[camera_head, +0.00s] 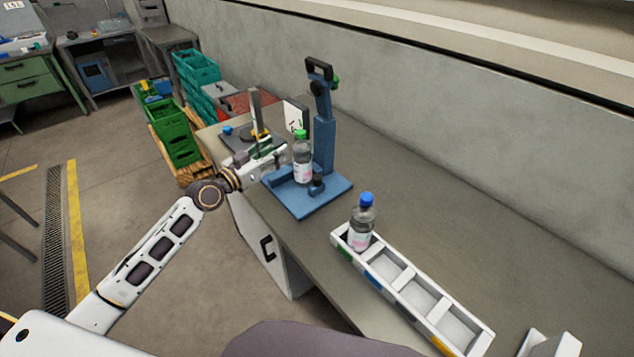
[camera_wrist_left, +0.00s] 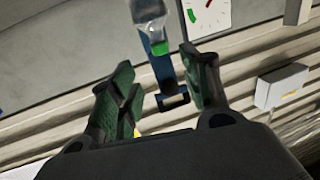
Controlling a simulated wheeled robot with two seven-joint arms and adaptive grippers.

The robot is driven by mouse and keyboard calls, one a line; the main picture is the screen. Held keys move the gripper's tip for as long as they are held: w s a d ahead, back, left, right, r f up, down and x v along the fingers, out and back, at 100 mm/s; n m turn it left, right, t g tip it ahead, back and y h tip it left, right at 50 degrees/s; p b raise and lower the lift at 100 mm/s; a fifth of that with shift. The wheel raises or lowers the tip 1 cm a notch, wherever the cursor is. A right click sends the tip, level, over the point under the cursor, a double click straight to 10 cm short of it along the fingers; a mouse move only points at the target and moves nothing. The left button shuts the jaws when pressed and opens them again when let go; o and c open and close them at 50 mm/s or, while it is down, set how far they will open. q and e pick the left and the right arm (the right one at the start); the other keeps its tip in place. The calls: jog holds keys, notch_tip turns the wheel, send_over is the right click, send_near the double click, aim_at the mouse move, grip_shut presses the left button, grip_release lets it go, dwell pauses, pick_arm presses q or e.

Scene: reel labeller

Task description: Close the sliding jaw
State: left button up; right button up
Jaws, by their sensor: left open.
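The blue fixture (camera_head: 324,145) stands on the bench with a flat base, an upright column and a black handle on top. A low blue block with a dark knob (camera_head: 317,183), which looks like the sliding jaw, sits on the base. A green-capped bottle (camera_head: 302,160) stands upright between column and my left gripper (camera_head: 278,155). The left gripper is open beside the bottle; whether they touch is unclear. In the left wrist view, the green-capped bottle (camera_wrist_left: 150,22) and the black handle (camera_wrist_left: 172,100) show beyond and between the open fingers (camera_wrist_left: 157,65). My right gripper is out of view.
A white compartment tray (camera_head: 420,297) lies to the right, with a blue-capped bottle (camera_head: 362,223) in its end compartment. A white dial panel (camera_head: 296,116) stands behind the fixture. Green crates (camera_head: 178,140) stand beyond the bench's left end.

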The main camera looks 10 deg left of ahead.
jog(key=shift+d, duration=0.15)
